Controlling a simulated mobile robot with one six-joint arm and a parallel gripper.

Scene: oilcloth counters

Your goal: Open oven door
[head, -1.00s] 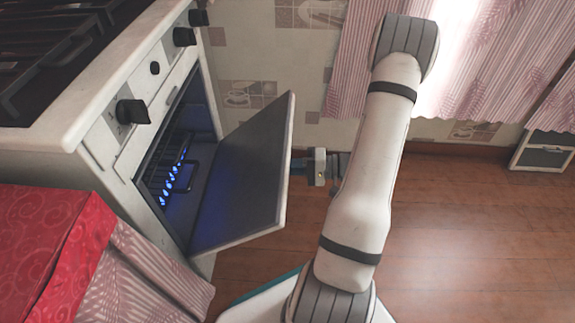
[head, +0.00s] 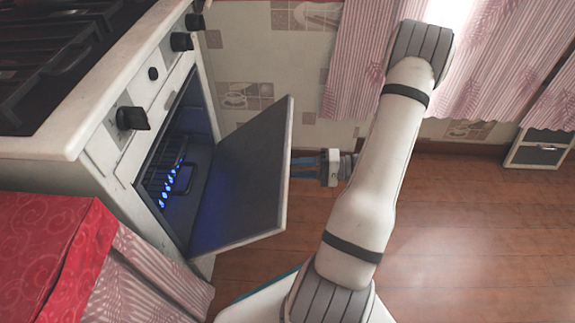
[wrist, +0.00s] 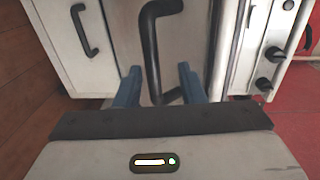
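The oven door (head: 243,180) stands partly open, tilted out from the white oven (head: 103,150), with blue flames (head: 168,185) showing inside. In the wrist view its outer face has a dark bar handle (wrist: 151,45). My gripper (head: 297,164) is on the outer side of the door. In the wrist view its two blue fingers (wrist: 159,76) are apart, one on each side of the handle's lower end. I see no clear contact with the handle. The door hides the handle and perhaps the fingertips in the head view.
Black knobs (head: 132,118) line the oven front. A red cloth-covered counter (head: 45,235) stands at the lower left. Another cabinet (wrist: 75,40) with a dark handle shows left in the wrist view. The wooden floor (head: 460,230) on the right is clear.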

